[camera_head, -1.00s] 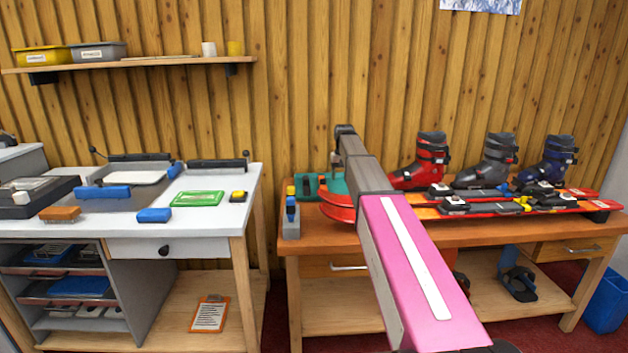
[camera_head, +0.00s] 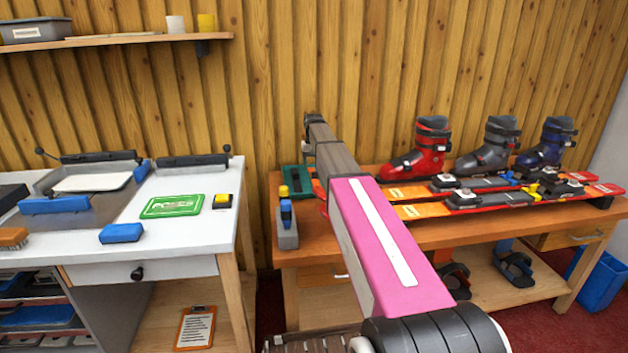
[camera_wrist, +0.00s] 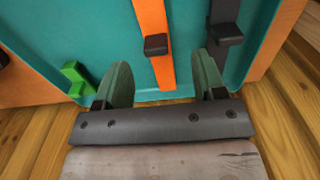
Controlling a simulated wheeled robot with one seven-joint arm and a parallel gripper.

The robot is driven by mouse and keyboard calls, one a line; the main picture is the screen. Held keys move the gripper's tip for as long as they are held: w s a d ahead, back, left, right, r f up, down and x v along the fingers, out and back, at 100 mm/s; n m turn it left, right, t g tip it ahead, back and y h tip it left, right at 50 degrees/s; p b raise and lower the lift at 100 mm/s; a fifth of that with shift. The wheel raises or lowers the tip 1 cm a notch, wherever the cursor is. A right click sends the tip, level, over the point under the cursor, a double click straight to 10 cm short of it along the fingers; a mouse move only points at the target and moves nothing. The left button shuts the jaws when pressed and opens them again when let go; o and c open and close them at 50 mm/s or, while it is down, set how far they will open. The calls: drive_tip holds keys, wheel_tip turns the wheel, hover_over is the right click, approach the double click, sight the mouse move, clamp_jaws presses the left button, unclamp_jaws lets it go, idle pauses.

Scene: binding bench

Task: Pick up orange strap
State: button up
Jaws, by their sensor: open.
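The orange strap (camera_wrist: 152,30) lies in a teal tray (camera_wrist: 80,28) in the wrist view, running from the top edge down the middle, with a black buckle (camera_wrist: 155,44) on it. My gripper (camera_wrist: 163,66) is open, its two dark green fingers on either side of the strap's lower end. I cannot tell how high the fingers are above it. In the head view the tray (camera_head: 292,179) shows only in part at the left end of the wooden bench, behind my arm, and the strap is hidden there.
A black strap (camera_wrist: 224,25) lies right of the orange one, and a green piece (camera_wrist: 78,80) lies left. In the head view, skis (camera_head: 470,199) and ski boots (camera_head: 420,150) fill the bench right of my arm. A blue-and-grey bottle-like item (camera_head: 287,222) stands at the front left corner.

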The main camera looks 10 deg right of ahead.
sight(315, 178)
drive_tip(key=shift+d+f, duration=0.15)
drive_tip(key=shift+f, duration=1.45)
drive_tip(key=shift+d+f, duration=0.1)
drive_tip(key=shift+f, duration=1.45)
drive_tip(key=shift+c, duration=0.3)
drive_tip(key=c, duration=1)
